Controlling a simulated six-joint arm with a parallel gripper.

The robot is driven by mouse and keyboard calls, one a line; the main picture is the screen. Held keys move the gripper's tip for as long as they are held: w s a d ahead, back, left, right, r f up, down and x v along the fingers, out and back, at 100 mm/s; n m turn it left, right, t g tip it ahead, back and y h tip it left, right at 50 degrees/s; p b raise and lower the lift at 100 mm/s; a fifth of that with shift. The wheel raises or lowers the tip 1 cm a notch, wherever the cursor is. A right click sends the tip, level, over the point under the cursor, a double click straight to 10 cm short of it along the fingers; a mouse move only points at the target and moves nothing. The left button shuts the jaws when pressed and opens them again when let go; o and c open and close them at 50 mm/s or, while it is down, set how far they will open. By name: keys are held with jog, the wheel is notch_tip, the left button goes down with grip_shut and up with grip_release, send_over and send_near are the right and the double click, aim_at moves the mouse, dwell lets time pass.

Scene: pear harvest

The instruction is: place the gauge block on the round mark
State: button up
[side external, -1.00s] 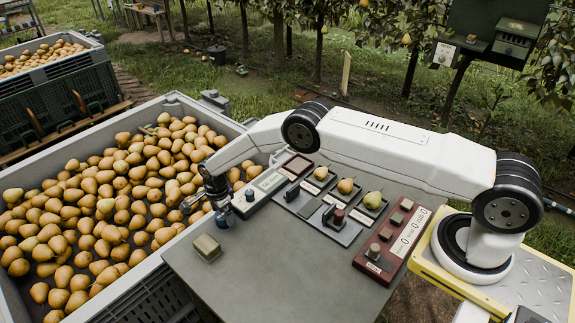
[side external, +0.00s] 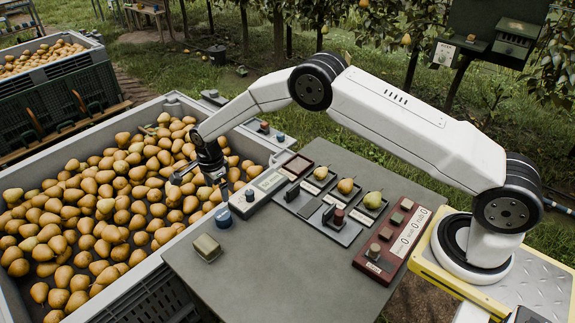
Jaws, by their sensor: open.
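A small blue and grey round piece (side external: 223,218) stands on the left part of the grey table, close to its edge by the pear bin; it looks like the gauge block, but I cannot be sure. I make out no separate round mark on the table; it may be covered by this piece. My gripper (side external: 200,188) is open and empty. It hangs above and to the left of the piece, over the table edge and the pears, with its fingers apart. The fingers do not appear to hold anything.
A beige block (side external: 207,248) lies near the table's left corner. Trays with pears (side external: 346,187) and a red counter panel (side external: 392,240) stand farther right. The table's front middle is clear.

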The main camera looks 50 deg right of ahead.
jog(key=shift+r, duration=0.15)
dwell(0.5)
jog(key=s+d+r+n+t, duration=0.1)
jog(key=s+d+r+n, duration=0.5)
jog(key=s+r+n, duration=0.45)
jog(key=s+d+r+n, duration=0.1)
jog(key=s+n, duration=0.2)
jog(key=s, duration=0.3)
jog(key=s+d+r+n+t, duration=0.1)
jog(key=s+r+n, duration=0.1)
jog(key=s, duration=0.4)
jog(key=s+d+r+n, duration=0.2)
jog(key=s+n, duration=0.1)
jog(key=s, duration=0.4)
jog(key=shift+n+t, duration=0.3)
jog(key=shift+n, duration=0.05)
